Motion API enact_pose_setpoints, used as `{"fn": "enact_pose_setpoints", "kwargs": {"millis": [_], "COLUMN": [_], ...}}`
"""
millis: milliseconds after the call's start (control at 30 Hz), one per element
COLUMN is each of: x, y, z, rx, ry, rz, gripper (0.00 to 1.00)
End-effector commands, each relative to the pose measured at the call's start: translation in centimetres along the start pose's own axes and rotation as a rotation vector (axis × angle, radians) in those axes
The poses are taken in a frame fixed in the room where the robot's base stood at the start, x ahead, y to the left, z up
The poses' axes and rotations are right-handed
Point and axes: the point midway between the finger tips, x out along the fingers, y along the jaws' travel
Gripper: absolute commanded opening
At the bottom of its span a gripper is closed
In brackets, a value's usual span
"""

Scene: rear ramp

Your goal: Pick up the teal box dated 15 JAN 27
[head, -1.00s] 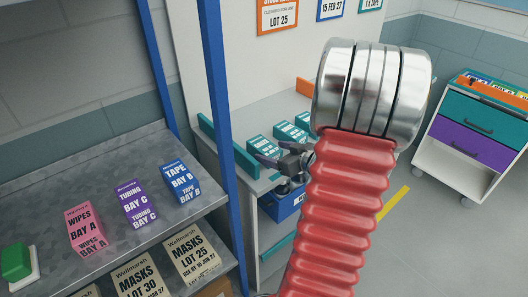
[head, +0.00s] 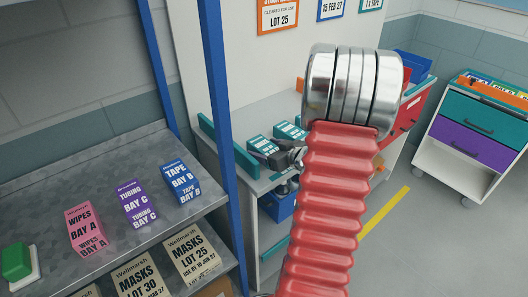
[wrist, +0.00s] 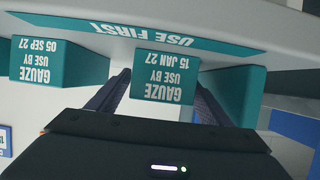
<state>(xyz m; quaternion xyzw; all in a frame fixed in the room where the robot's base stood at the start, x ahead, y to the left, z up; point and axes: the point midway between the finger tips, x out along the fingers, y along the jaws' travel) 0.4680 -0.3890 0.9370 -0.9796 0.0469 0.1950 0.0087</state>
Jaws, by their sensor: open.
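In the wrist view, upside down, the teal gauze box dated 15 JAN 27 (wrist: 165,82) has its label facing me. My gripper (wrist: 160,92) is open, with one dark finger at each side of this box; I cannot tell if they touch it. A second teal gauze box, dated 05 SEP 27 (wrist: 58,62), stands to the left. In the head view my gripper (head: 291,157) is at the teal boxes (head: 290,131) on the counter, whose dates are too small to read.
A teal "USE FIRST" strip (wrist: 140,32) runs along the surface by the boxes. A blue post (head: 221,130) stands left of the counter (head: 235,112). The shelf (head: 105,165) at left holds several boxes. A blue bin (head: 280,203) sits below the counter.

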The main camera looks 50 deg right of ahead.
Motion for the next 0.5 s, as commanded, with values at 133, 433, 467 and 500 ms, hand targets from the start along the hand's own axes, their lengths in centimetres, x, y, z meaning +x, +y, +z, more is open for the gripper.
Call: {"fn": "enact_pose_setpoints", "kwargs": {"millis": [133, 433, 467, 500], "x": [-0.01, -0.01, -0.01, -0.01], "y": [0.0, 0.0, 0.0, 0.0], "z": [0.0, 0.0, -0.01, -0.01], "rx": [0.0, 0.0, 0.0, 0.0], "ry": [0.0, 0.0, 0.0, 0.0], "rz": [0.0, 0.0, 0.0, 0.0], "gripper": [0.69, 0.48, 0.46, 0.43]}}
